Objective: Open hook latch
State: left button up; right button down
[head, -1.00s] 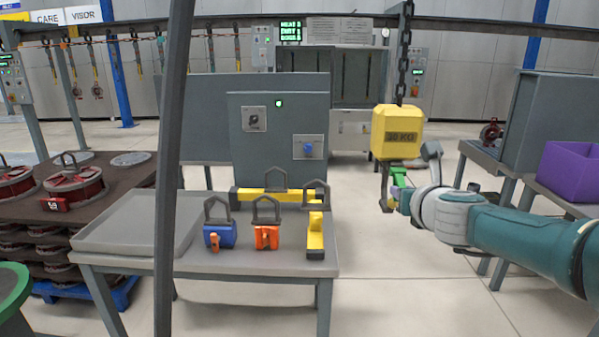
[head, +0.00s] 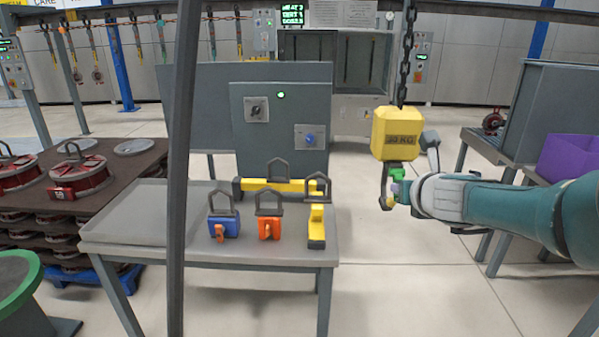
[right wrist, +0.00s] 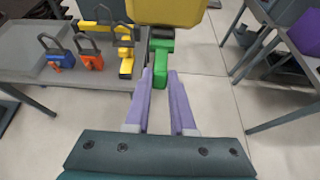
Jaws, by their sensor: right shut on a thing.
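A yellow hook block (head: 397,134) hangs on a dark chain at right of centre in the head view. Below it is a dark hook (head: 384,188) with a green latch (head: 397,173). My right gripper (head: 398,188) reaches in from the right at the latch. In the right wrist view the purple fingers of my right gripper (right wrist: 160,78) are shut on the green latch (right wrist: 160,68), just below the yellow block (right wrist: 166,10). The latch's exact angle to the hook is hard to tell. My left gripper is not in view.
A grey table (head: 270,252) on the left holds a blue padlock-like piece (head: 224,227), an orange one (head: 269,228) and yellow pieces (head: 317,227). A dark post (head: 178,200) stands in front. A purple bin (head: 572,157) is at right. Clear floor lies below the hook.

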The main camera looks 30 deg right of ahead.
notch_tip(320, 180, up, 2)
jog(key=g+p, duration=0.1)
jog(key=p, duration=0.2)
jog(key=shift+r+y, duration=0.2)
jog(key=shift+y, duration=0.1)
dwell(0.6)
jog(key=shift+w+d+r+p, duration=0.1)
jog(key=shift+w+r+p, duration=0.05)
jog(key=shift+r+p, duration=0.35)
jog(key=shift+w+r+p, duration=0.15)
jog(key=shift+r+p, duration=0.1)
jog(key=shift+r, duration=0.35)
